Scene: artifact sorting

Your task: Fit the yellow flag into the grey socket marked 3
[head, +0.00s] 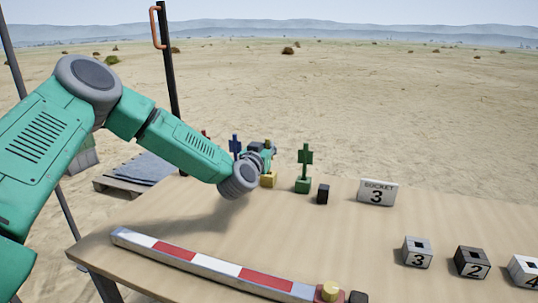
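The yellow flag's yellow base (268,181) stands on the table's far side, and its upper part is mostly hidden by my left gripper. My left gripper (266,151) is right at the yellow flag's upper part, pointing away from me. Its fingers are small and overlap the flag, so I cannot tell whether they are closed on it. The grey socket block marked 3 (417,254) sits at the right of the table, with a dark square hole in its top. A sign reading "SOCKET 3" (377,193) stands behind it. My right gripper is out of view.
A green flag (305,165) stands just right of the yellow one, a blue flag (235,145) to its left. A small black block (323,194), black socket 2 (471,263) and a white socket 4 (526,271) are nearby. A red-and-white bar (205,262) lies along the front.

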